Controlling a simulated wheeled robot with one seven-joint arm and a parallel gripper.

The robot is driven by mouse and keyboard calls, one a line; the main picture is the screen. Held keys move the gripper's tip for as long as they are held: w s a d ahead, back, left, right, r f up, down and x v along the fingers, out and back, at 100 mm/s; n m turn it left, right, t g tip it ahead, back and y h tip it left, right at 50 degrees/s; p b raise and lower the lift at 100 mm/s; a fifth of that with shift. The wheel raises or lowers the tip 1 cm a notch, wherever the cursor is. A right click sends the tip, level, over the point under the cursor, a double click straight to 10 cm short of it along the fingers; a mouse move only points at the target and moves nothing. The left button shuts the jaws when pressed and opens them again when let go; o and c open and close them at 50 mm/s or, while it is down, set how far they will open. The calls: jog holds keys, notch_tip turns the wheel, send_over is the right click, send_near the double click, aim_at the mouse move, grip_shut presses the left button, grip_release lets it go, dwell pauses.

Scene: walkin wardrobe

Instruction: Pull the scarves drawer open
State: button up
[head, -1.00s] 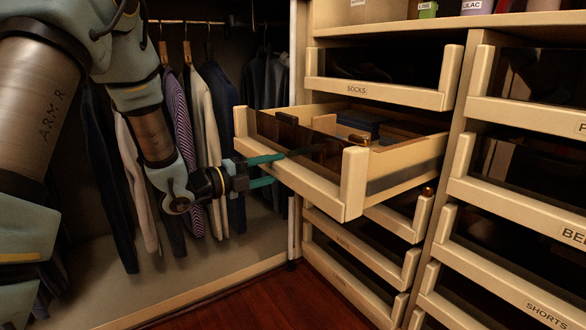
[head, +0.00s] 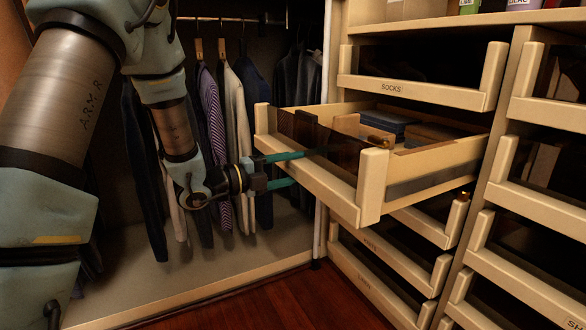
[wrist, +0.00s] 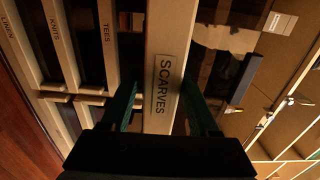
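The scarves drawer (head: 330,180) is the light wooden drawer below the socks drawer in the head view. It stands well out from the cabinet, with dark folded items inside. Its front rail shows close up in the wrist view, with the label SCARVES (wrist: 162,85) facing me. My gripper (head: 300,167) is at this front rail, left of its near corner. In the wrist view, my gripper's fingers (wrist: 160,108) lie on either side of the rail, one along each long edge. The fingertips' contact with the rail is partly hidden.
The socks drawer (head: 420,92) above is closed. More drawers (head: 390,255) lie below, and another column (head: 550,220) stands at the right. Clothes (head: 215,130) hang at the left, behind my arm. The red wooden floor (head: 290,300) in front is clear.

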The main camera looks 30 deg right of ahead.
jog(key=a+p, duration=0.1)
jog(key=a, duration=0.9)
jog(key=shift+w+a, duration=0.3)
jog(key=shift+a, duration=0.1)
